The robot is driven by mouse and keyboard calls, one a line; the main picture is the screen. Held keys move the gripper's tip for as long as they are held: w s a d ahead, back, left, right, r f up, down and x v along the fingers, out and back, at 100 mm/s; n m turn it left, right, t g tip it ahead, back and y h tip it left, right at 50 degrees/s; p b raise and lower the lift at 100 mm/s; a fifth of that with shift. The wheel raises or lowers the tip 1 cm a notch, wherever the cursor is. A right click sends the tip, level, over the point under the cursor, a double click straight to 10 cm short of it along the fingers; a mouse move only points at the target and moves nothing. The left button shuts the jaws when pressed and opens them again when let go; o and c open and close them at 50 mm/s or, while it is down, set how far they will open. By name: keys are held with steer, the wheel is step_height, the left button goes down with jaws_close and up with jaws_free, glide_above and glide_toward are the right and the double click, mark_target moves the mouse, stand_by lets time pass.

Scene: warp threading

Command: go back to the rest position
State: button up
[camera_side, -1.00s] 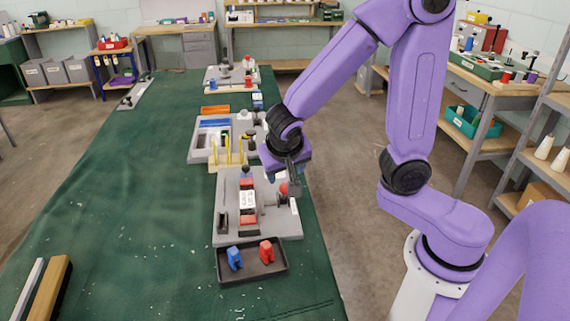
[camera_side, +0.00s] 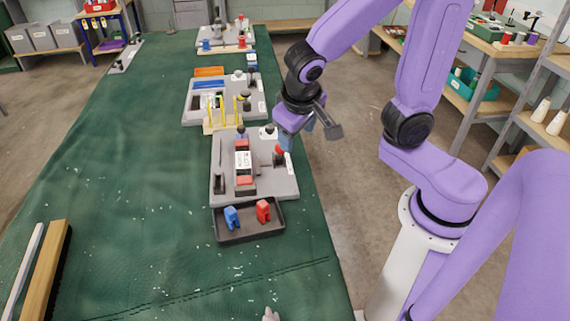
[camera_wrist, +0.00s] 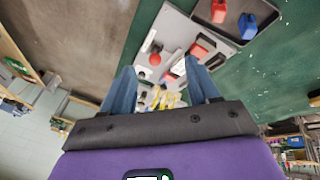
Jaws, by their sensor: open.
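My gripper (camera_side: 306,132) hangs over the right edge of the green table, right of the nearest grey fixture board. In the wrist view, its two blue fingers (camera_wrist: 158,78) stand wide apart with nothing held between them. The grey board (camera_side: 282,187) carries a red and white block (camera_side: 243,160) and a red-topped part (camera_side: 280,155). A dark tray (camera_side: 246,232) in front of it holds a blue piece (camera_side: 231,217) and a red piece (camera_side: 263,210). These pieces also show at the top of the wrist view, blue (camera_wrist: 247,26) and red (camera_wrist: 219,11).
Yellow pegs (camera_side: 222,109) stand behind the nearest board, with another fixture board (camera_side: 190,112) beyond. A wooden bar (camera_side: 45,270) lies at the front left. Shelves (camera_side: 535,115) stand at the right.

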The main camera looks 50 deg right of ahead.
steer(key=s+n+g+y, duration=0.2)
steer(key=s+n+y, duration=0.2)
steer(key=s+n, duration=0.9)
steer(key=shift+s+r+n+g, duration=0.15)
steer(key=shift+s+n+g, duration=0.25)
steer(key=shift+s, duration=0.5)
